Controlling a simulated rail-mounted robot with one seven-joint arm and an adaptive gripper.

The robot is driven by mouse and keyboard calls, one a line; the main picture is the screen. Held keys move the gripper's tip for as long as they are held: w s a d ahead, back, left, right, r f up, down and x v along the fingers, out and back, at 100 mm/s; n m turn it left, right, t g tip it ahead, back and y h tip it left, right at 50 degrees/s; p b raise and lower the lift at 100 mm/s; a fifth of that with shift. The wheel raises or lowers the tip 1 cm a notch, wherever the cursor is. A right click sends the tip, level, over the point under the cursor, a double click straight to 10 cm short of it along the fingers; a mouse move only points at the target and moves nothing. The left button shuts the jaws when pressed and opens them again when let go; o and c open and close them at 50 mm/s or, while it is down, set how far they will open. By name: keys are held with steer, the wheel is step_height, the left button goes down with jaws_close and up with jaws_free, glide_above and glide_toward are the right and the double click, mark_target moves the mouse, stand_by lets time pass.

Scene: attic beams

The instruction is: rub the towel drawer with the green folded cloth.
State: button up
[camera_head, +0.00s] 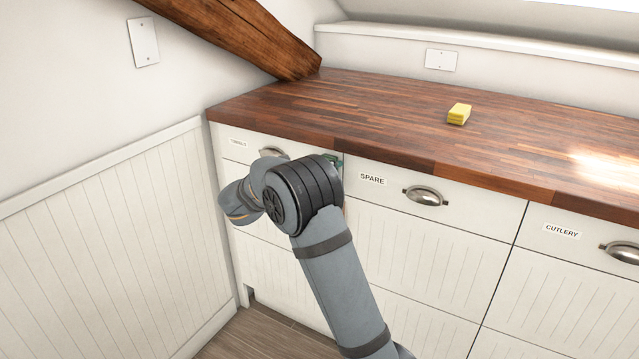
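The towel drawer (232,153) is the white top drawer at the left end of the cabinet, with a small label reading "TOWELS" and a metal cup handle (273,152). It looks shut. My arm's wrist covers much of its front.
A wooden counter (400,125) overhangs the drawers, with a yellow sponge (459,114) on it. The SPARE drawer (390,195) and CUTLERY drawer (590,250) are to the right, with protruding handles. A panelled wall (110,240) stands close on the left; a beam (240,35) slopes down to the counter.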

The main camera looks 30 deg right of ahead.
steer(key=shift+s+d, duration=0.15)
steer(key=shift+d, duration=0.05)
steer(key=shift+b, duration=0.8)
steer(key=w+a, duration=0.4)
steer(key=w, duration=0.2)
steer(key=shift+w, duration=0.3)
steer(key=shift+a, duration=0.1)
steer(key=s+a+b, duration=0.3)
steer(key=a+b, duration=0.1)
steer(key=a, duration=0.1)
steer(key=shift+a, duration=0.1)
steer(key=shift+a, duration=0.1)
